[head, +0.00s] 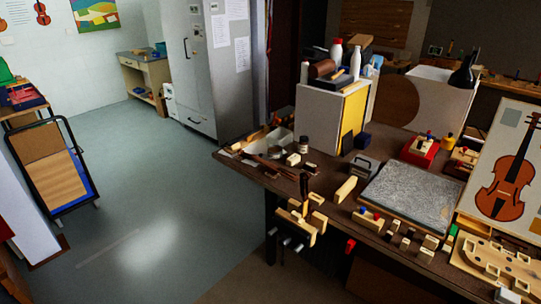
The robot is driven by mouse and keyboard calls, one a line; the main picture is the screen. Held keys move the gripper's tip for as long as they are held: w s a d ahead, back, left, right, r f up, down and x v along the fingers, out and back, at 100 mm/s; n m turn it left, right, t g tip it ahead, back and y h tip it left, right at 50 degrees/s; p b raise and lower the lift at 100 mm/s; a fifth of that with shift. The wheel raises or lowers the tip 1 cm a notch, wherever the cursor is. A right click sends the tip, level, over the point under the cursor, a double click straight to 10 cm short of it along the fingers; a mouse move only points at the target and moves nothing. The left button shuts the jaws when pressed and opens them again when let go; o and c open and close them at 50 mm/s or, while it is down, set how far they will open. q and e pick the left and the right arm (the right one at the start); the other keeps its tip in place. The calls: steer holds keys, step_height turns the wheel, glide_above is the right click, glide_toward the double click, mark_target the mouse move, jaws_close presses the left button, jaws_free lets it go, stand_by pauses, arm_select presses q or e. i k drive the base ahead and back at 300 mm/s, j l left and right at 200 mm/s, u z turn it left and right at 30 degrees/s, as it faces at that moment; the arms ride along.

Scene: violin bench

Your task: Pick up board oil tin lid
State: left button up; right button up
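I cannot make out a board oil tin lid for sure. On the left end of the workbench (330,192) stands a small dark jar with a pale band (304,145). A small pale round piece (293,159) lies just in front of it. A shallow grey dish or tray (277,140) is behind them to the left. Whether any of these is the tin or its lid is too small to tell. Neither of my grippers shows in the head view.
A wooden vise (300,226) juts from the bench's front edge. A grey slab (410,193), wooden blocks (346,189) and a violin picture board (505,170) crowd the right. A white cabinet (325,115) stands behind.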

mark_target(264, 157)
steer(key=i+j, duration=0.3)
steer(key=i+j+z, duration=0.1)
steer(key=i+j, duration=0.15)
steer(key=j, duration=0.2)
steer(key=i+j, duration=0.25)
steer(key=j, duration=0.15)
